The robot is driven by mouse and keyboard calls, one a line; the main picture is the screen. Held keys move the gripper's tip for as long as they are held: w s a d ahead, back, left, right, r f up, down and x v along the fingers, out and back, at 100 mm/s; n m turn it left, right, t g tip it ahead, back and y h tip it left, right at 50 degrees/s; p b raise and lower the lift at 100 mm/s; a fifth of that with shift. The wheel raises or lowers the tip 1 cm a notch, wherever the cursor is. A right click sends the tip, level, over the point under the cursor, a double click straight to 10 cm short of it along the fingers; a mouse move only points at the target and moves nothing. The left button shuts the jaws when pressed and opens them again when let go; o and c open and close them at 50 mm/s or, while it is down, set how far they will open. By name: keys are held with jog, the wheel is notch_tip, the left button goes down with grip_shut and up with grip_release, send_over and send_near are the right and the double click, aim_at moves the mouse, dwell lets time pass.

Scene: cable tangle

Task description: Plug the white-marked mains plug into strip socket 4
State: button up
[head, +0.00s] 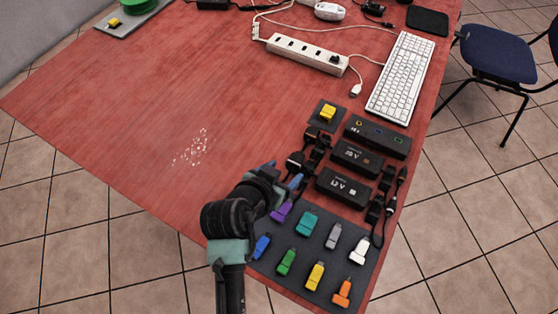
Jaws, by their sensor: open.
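The white power strip (301,52) lies at the back of the red table, its row of sockets facing up. A black plug (334,60) sits at its right end; I cannot read the socket numbers. Several black mains plugs lie clustered left of the black adapter boxes. One black plug (294,161) in this cluster seems to carry a pale mark, but it is too small to be sure. My gripper (283,174) is open, with blue fingertips close beside this plug on its near side. I cannot tell whether they touch it. Nothing shows between the fingers.
Black adapter boxes (343,187) stand right of the plugs, with cables along their right side. A dark mat (318,262) in front holds several coloured connectors. A white keyboard (401,77) and a white cable end (355,91) lie at the back right. The table's left and middle are mostly clear.

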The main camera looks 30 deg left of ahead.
aim_at(293, 164)
jog(key=shift+b+x, duration=1.6)
jog(key=shift+x, duration=1.4)
grip_shut()
jog(key=shift+r, duration=0.1)
notch_tip(293, 164, up, 7)
jog(key=p, duration=0.7)
